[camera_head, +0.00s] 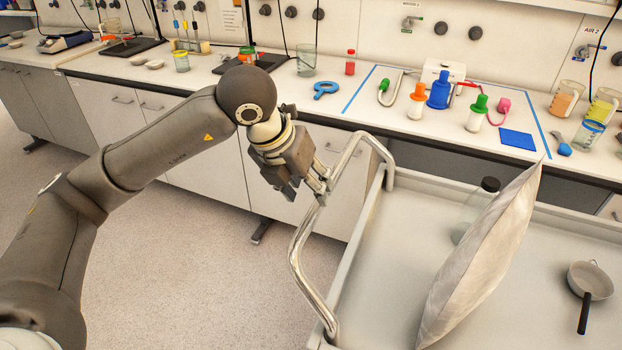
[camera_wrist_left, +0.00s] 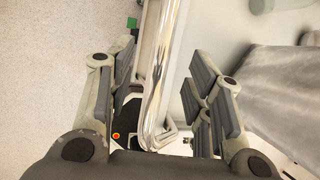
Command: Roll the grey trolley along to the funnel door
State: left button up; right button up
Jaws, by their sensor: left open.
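The grey trolley (camera_head: 385,262) stands at the lower right in the head view, with a bent chrome push handle (camera_head: 300,245) on its left end. My left gripper (camera_head: 322,186) is at the upper part of this handle. In the left wrist view, the fingers of my left gripper (camera_wrist_left: 165,85) are open, one on each side of the chrome handle (camera_wrist_left: 160,62), with gaps to the bar. My right gripper is not in view. I see no funnel door in these frames.
The trolley carries a grey-white cushion (camera_head: 482,262), a clear bottle with a dark cap (camera_head: 472,215) and a small pan (camera_head: 590,281). A lab bench (camera_head: 330,103) with glassware and coloured items runs behind, close to the trolley. Bare floor (camera_head: 200,265) lies left of the trolley.

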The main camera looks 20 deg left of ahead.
aim_at(314, 203)
pick_arm(q)
jog(key=b+x, duration=0.1)
jog(key=x, duration=0.2)
jog(key=shift+f, duration=0.15)
jog(key=shift+b+x, duration=0.65)
jog(key=shift+x, duration=0.15)
jog(key=shift+b+x, duration=0.95)
jog(key=shift+x, duration=0.1)
jog(key=shift+w+d+f, duration=0.1)
jog(key=shift+w+d, duration=0.05)
jog(key=shift+c, duration=1.2)
grip_shut()
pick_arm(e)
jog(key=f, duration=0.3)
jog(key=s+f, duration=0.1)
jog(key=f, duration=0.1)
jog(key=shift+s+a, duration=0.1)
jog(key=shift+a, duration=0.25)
